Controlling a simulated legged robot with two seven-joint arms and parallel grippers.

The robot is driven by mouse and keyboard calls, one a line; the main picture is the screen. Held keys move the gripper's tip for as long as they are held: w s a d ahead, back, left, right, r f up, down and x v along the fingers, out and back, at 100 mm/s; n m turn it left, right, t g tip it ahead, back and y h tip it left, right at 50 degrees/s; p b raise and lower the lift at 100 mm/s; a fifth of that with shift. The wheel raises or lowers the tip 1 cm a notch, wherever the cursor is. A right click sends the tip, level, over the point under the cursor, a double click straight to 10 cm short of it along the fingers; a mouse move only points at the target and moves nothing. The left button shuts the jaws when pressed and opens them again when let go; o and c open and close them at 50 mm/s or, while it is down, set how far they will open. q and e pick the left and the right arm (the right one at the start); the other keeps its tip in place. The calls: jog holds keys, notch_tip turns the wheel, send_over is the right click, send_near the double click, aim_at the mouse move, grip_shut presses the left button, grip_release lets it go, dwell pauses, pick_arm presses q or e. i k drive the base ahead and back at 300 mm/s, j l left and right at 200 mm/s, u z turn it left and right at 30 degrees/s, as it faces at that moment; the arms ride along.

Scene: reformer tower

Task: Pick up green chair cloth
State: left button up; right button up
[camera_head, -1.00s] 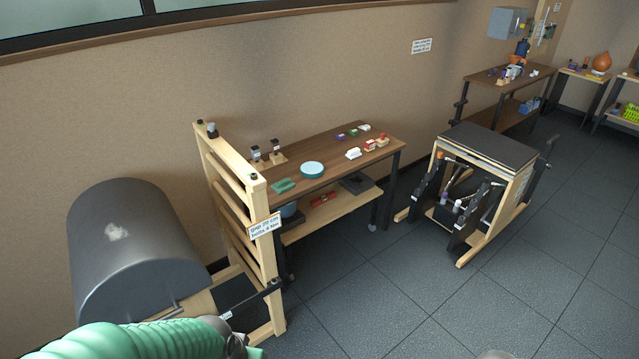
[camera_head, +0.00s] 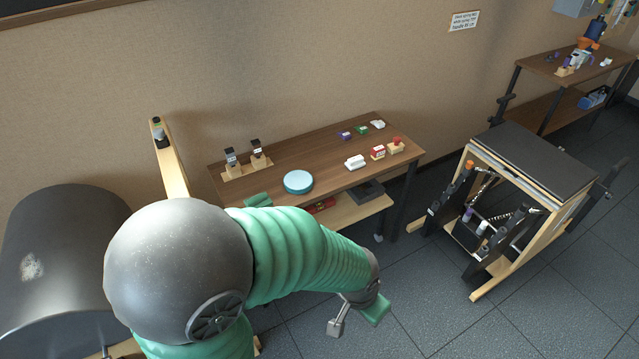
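A small folded green cloth (camera_head: 258,200) lies at the near left end of the wooden table (camera_head: 325,158), left of a round light-blue lid or dish. My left arm crosses in front of the table's near left corner, its large grey joint closest to the camera. My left gripper (camera_head: 356,318) hangs in front of the table, to the right of and lower in the picture than the cloth. A grey finger and a green-coloured part stand apart at its end, with nothing clearly between them. My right gripper is not in view.
The round dish (camera_head: 298,181), a wooden stand with dark-topped bottles (camera_head: 245,163), and small boxes (camera_head: 378,152) share the table. A dark barrel (camera_head: 60,270) stands left. A wood-framed apparatus with a black top (camera_head: 530,160) stands right. Floor between is clear.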

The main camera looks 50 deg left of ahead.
aim_at(262, 200)
jog(key=i+u, duration=0.1)
jog(key=i, duration=0.35)
jog(key=i+l+u, duration=0.15)
jog(key=i, duration=0.35)
jog(key=i+j+u, duration=0.15)
jog(key=u, duration=0.25)
jog(key=i+u, duration=0.65)
jog(key=u, duration=0.2)
jog(key=i+u, duration=0.25)
jog(key=u, duration=0.15)
jog(key=i+u, duration=0.4)
jog(key=i+l+u, duration=0.1)
jog(key=i+u, duration=0.25)
jog(key=k, duration=0.1)
